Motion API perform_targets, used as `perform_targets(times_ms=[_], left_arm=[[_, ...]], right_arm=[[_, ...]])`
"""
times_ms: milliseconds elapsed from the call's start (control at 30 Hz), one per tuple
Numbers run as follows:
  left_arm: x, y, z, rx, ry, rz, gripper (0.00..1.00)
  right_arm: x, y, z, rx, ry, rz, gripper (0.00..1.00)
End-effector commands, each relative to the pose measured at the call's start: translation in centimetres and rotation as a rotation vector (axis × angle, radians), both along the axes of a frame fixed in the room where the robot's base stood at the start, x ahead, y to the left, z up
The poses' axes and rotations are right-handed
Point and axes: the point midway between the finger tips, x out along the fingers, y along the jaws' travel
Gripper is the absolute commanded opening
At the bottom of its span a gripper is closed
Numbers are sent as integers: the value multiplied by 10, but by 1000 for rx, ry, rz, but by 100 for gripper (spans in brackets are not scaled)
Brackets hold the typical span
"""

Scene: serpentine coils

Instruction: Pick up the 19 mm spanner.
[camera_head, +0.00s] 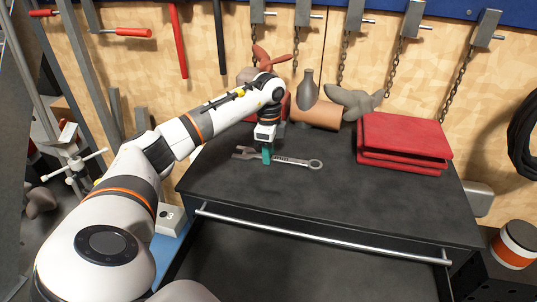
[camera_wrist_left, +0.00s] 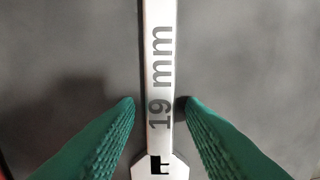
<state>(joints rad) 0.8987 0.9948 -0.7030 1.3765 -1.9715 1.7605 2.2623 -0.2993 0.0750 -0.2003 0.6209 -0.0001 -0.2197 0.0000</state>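The 19 mm spanner (camera_head: 294,161) lies flat on the dark cart top, its ring end to the right and its open end to the left. My left gripper (camera_head: 267,157) points down over the spanner's handle, towards the open end. In the left wrist view the spanner (camera_wrist_left: 160,45) runs lengthwise through the middle, with "19 mm" readable on its handle. The green fingertips of my left gripper (camera_wrist_left: 155,102) stand on either side of the handle, with a small gap at each. The gripper is open and holds nothing. My right gripper is not in view.
Folded red cloths (camera_head: 404,139) lie at the back right of the cart top (camera_head: 380,204). A grey bottle (camera_head: 306,90), a brown cylinder (camera_head: 316,116) and grey gloves (camera_head: 355,101) are at the back. A metal rail (camera_head: 320,237) runs along the front. The front and right surface is clear.

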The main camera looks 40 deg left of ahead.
Motion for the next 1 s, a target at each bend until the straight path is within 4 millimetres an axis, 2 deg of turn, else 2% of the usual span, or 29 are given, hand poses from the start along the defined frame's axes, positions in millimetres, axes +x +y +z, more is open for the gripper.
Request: perform_targets(times_ms=[33,200,567,667,1000], left_arm=[[0,0,0,0,0,0,27],[0,0,0,0,1,0,0],[0,0,5,0,-2,0,0],[1,0,19,-1,-5,1,0],[1,0,85,-1,-4,0,0]], right_arm=[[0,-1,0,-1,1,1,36],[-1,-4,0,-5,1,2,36],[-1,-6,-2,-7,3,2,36],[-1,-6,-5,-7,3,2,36],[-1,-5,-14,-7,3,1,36]])
